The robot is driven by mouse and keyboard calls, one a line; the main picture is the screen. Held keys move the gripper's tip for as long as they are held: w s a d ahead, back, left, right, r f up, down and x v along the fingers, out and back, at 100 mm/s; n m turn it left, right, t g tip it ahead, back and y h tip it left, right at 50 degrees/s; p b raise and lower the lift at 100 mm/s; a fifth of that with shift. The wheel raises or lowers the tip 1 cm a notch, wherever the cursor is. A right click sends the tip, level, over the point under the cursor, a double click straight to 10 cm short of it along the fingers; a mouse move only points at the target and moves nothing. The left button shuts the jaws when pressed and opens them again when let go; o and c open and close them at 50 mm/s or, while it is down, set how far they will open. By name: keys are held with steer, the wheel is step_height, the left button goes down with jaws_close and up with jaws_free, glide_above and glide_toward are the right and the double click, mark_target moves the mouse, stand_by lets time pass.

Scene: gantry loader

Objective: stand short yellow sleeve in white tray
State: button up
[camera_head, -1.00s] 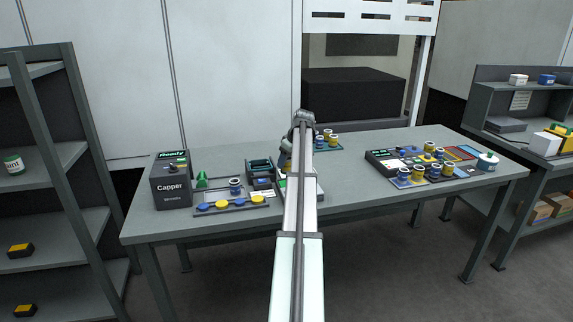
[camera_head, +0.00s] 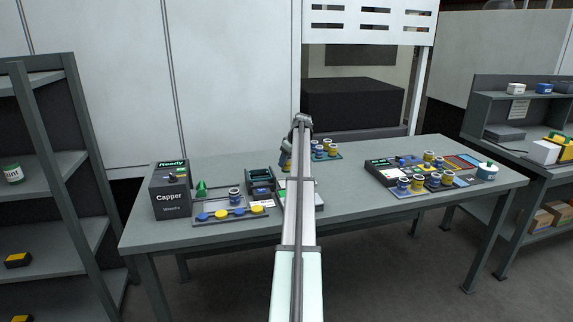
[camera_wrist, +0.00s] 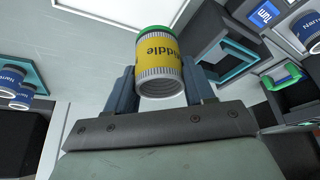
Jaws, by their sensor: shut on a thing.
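My gripper (camera_wrist: 160,75) is shut on a yellow sleeve (camera_wrist: 160,58), seen in the wrist view. The sleeve has a yellow label ending in "ddle", a green band at one end and a white ribbed open end towards the camera. The sleeve seems clear of the table. A white tray (camera_wrist: 105,8) shows at the top left of the wrist view, apart from the sleeve. In the head view a pale edge of the white tray (camera_head: 319,195) shows beside my arm, which hides most of it and the held sleeve.
A black capper (camera_head: 170,195) stands at the table's left, beside a rack of blue and yellow caps (camera_head: 232,216). A dark board (camera_head: 385,176) with more sleeves is at right. The table between is partly clear.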

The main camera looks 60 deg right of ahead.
mark_target(287, 172)
steer(key=shift+f, duration=3.1)
steer(key=shift+f, duration=0.15)
steer(key=o, duration=1.8)
steer(key=shift+r, duration=4.5)
